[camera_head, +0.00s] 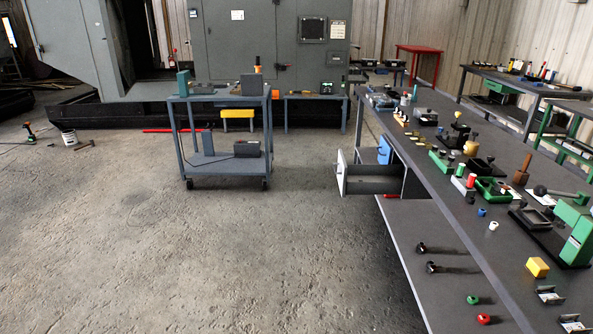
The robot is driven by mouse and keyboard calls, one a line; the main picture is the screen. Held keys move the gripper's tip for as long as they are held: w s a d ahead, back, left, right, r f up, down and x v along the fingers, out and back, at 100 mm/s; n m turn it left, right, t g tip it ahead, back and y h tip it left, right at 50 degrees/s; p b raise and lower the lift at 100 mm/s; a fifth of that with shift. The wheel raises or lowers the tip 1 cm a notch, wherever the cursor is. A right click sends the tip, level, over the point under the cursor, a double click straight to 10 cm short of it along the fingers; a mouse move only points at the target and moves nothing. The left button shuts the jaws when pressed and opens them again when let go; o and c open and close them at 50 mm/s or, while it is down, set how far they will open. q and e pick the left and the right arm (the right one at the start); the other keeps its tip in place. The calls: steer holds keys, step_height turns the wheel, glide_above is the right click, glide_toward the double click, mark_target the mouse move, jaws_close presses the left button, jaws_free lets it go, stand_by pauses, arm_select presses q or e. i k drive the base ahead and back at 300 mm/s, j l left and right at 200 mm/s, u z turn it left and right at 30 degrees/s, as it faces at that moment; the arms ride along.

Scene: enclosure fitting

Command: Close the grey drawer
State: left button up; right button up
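The grey drawer (372,186) is under the long workbench on the right and stands pulled out to the left. Its pale front panel (341,173) faces left over the open floor, and its dark open box shows behind the panel. The inner end of the drawer runs under the bench top. A blue panel or box (384,150) shows just behind the drawer, below the bench edge. Neither of my grippers is in view.
The long workbench (440,222) carries many tools and small parts; a lower shelf (418,222) holds more. A wheeled grey cart (219,168) stands left of the drawer. The concrete floor (200,265) in front is clear.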

mark_target(377, 179)
steer(key=i+j+z, duration=0.85)
steer(key=z, duration=0.25)
steer(key=i+j+z, duration=0.3)
steer(key=z, duration=0.15)
